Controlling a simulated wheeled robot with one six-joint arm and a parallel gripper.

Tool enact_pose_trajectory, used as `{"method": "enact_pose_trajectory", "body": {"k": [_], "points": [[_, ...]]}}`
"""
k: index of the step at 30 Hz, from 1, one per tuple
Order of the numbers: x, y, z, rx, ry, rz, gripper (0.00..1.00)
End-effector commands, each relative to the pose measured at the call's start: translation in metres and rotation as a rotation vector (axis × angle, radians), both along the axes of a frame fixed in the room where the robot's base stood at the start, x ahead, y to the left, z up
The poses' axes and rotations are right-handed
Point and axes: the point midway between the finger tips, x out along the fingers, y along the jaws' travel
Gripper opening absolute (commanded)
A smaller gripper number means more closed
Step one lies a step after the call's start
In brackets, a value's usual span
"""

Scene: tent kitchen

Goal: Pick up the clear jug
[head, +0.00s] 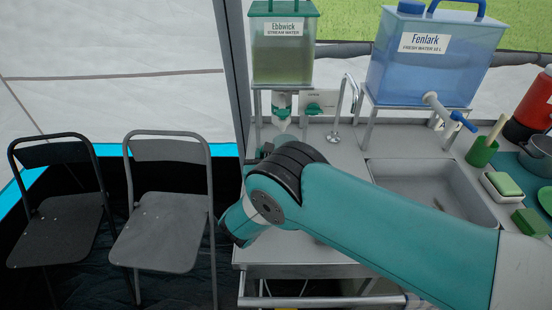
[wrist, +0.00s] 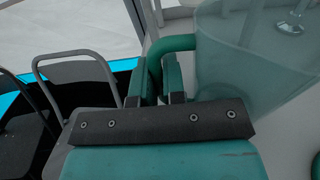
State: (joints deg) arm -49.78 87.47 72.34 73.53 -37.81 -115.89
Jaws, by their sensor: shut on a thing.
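The clear jug (wrist: 248,60) fills the right of the wrist view, with a see-through, faintly teal body. Its green handle (wrist: 178,43) loops out to the left. My gripper (wrist: 157,78) has its two fingers on either side of the handle's upright part and is shut on it. The jug's base is hidden or out of frame, so I cannot tell whether it touches the counter. In the head view my arm hides the jug and the fingertips at the counter's left end.
The Ebbwick tank (head: 283,55) and Fenlark tank (head: 432,62) stand on raised stands behind. A sink (head: 420,190) is recessed in the counter (head: 345,147). A slim metal tap (head: 335,112) stands at the back. Two folding chairs (head: 165,215) (head: 65,225) stand left.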

Motion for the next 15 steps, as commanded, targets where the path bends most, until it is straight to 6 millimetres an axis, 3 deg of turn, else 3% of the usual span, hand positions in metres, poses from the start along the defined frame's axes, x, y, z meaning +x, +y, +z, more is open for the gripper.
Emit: {"method": "enact_pose_trajectory", "body": {"k": [8, 15], "points": [[0.0, 0.0, 0.003, 0.001, 0.001, 0.001, 0.0], [0.0, 0.0, 0.019, 0.002, 0.0, 0.001, 0.0]]}}
